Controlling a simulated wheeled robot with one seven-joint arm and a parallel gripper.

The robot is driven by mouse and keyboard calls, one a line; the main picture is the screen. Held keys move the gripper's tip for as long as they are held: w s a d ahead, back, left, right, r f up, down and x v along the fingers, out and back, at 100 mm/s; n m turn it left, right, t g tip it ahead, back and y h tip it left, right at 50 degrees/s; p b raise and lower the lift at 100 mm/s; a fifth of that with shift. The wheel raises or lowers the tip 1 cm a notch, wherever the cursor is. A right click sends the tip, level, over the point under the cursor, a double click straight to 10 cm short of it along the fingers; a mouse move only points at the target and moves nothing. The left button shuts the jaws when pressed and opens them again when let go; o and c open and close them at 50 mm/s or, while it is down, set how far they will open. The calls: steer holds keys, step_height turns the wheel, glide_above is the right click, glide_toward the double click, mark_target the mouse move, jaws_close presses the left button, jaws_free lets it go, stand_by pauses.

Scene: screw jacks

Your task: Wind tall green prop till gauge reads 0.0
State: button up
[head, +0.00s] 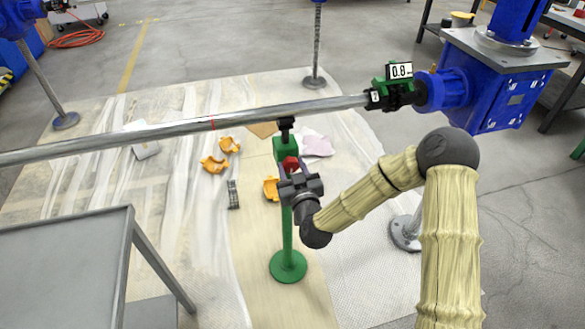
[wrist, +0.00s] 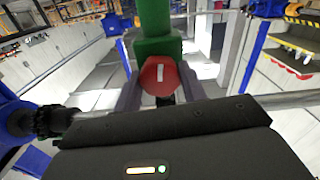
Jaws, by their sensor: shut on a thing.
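The tall green prop (head: 287,235) stands upright on its round green base under the long steel shaft (head: 180,131). Its dark top is at the shaft's underside; whether they touch I cannot tell. A red knob (head: 290,164) sits on the prop's green head. My gripper (head: 287,172) is shut on the red knob from the near right side. In the wrist view the knob (wrist: 158,74) shows a white mark standing nearly upright, between the two fingers. The gauge (head: 399,71), a green unit with a white display at the shaft's right end, reads 0.8.
A blue machine housing (head: 500,85) holds the shaft's right end. A grey table (head: 65,260) stands at the lower left. Orange pieces (head: 214,165), a pink cloth (head: 317,145) and a small dark item (head: 233,194) lie on the floor sheet. Other stands rise behind.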

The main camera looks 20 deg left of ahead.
steer(key=o, duration=1)
steer(key=shift+s, duration=0.1)
steer(key=shift+p+v, duration=5.95)
steer(key=shift+v, duration=2.65)
steer(key=shift+d, duration=0.15)
